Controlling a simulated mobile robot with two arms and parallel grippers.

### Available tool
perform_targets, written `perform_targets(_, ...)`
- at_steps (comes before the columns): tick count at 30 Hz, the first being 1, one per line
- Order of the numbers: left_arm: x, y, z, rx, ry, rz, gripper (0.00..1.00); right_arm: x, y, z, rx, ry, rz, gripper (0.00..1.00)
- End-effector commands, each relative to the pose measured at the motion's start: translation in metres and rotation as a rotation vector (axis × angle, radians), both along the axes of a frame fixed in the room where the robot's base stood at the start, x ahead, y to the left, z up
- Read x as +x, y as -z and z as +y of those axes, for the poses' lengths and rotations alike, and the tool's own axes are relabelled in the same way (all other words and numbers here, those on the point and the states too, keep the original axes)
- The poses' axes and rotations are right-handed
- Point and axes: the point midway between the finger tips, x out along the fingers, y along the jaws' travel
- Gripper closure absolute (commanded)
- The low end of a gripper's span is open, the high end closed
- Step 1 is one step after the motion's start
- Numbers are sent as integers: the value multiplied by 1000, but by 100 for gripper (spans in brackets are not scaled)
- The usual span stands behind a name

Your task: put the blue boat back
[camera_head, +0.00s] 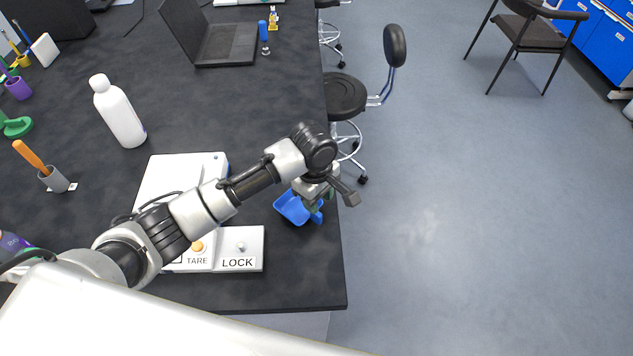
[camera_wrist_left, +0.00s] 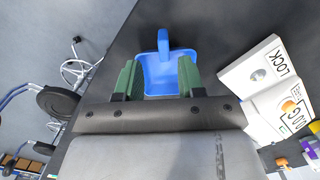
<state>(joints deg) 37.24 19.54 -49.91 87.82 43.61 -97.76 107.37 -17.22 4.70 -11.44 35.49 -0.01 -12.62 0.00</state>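The blue boat (camera_head: 291,208), a shallow scoop-like dish with an upright tab, sits by the right edge of the black bench, just right of the white scale. My left gripper (camera_head: 317,201) is over its right side in the head view and hides part of it. In the left wrist view the boat (camera_wrist_left: 158,76) shows between and beyond the two green fingers of my left gripper (camera_wrist_left: 158,72). The fingers are apart, and the right one overlaps the boat's rim. I cannot tell whether they touch it. My right gripper is not in view.
The scale (camera_head: 240,243) with LOCK and TARE labels lies under my left arm. A white bottle (camera_head: 119,112), a grey cup (camera_head: 54,180) and a laptop (camera_head: 225,43) stand on the bench. A stool (camera_head: 345,97) is beyond the bench's right edge.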

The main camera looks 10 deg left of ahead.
Motion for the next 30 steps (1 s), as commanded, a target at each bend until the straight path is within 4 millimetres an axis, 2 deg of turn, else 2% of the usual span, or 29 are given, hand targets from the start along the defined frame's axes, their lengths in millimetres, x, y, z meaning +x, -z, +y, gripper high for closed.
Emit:
perform_targets(3,1,-26,1,-3,1,-3,61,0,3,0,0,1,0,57)
perform_targets(6,2,-44,2,-1,0,-2,61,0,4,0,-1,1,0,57)
perform_targets(12,2,-64,4,-1,1,0,61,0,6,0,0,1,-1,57)
perform_targets(30,2,-67,4,0,0,1,61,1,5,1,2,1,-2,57)
